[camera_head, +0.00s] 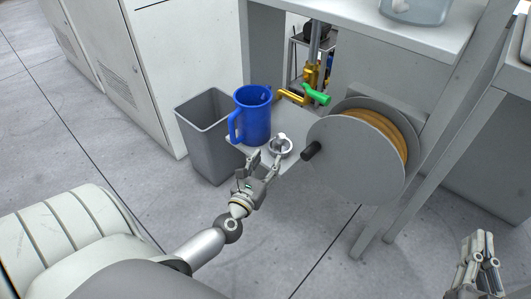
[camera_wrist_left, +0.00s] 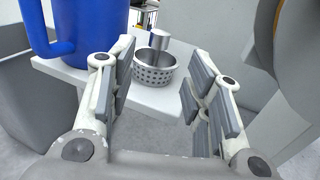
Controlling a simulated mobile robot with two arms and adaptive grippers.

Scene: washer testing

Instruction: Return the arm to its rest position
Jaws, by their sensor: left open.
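My left gripper (camera_head: 266,160) is in front of a small shelf, its fingers pointing toward a metal strainer cup (camera_head: 281,147). In the left wrist view its fingers (camera_wrist_left: 158,95) are spread apart with nothing between them. The perforated strainer cup (camera_wrist_left: 154,74) stands beyond the fingertips on the light shelf (camera_wrist_left: 160,99), with a metal cylinder in or behind it. My right gripper (camera_head: 480,262) is at the lower right of the head view, away from the shelf, its fingers a little apart and nothing seen in them.
A blue jug (camera_head: 254,116) stands on the shelf, left of the strainer. A grey bin (camera_head: 200,138) is left of it. A hose reel (camera_head: 357,160) with a black handle is close on the right. A green-handled brass valve (camera_head: 316,95) is behind. Open floor lies in front.

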